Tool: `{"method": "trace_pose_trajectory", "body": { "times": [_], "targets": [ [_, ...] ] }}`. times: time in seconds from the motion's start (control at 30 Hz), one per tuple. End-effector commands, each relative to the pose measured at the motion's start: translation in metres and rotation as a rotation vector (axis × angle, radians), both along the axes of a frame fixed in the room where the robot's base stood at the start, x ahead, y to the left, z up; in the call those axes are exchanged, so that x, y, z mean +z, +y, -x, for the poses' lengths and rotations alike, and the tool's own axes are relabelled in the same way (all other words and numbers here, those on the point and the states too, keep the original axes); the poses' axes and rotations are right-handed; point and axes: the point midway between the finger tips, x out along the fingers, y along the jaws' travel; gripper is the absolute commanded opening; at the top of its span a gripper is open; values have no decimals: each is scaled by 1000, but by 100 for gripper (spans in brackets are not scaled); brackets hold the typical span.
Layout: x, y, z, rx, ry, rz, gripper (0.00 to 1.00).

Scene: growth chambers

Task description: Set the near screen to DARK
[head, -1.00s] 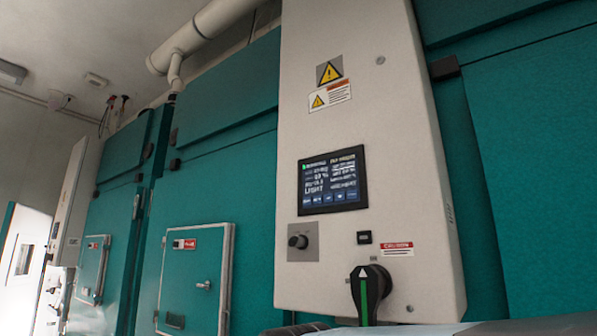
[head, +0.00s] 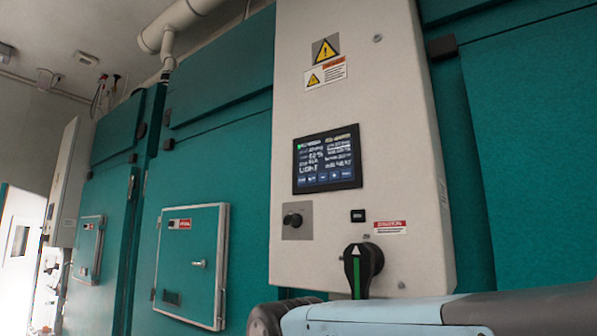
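The near screen (head: 327,160) is a dark display with white text, set in the pale control panel (head: 400,120) of the near chamber. Its large line at lower left appears to read LIGHT; the smaller text is too blurred to read. A row of small blue buttons runs along its bottom edge. Below it are a small black knob (head: 292,220) on a grey plate and a black rotary handle (head: 361,268) with a green stripe, standing upright. My arm shows at the bottom right, below the panel. My gripper is not in view.
Teal chamber walls flank the panel. A closed small teal door (head: 190,265) with a handle is to the left, and another closed door (head: 88,250) is farther off. A second pale panel (head: 66,185) stands at the far left. White pipes (head: 175,25) run overhead.

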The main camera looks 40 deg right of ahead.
Motion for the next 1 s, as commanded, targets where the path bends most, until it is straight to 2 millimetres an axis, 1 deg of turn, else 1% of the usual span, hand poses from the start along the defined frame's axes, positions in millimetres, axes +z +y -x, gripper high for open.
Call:
{"method": "trace_pose_trajectory", "body": {
  "times": [0.73,1.0],
  "targets": [
    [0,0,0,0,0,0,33],
    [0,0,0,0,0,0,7]
  ]
}}
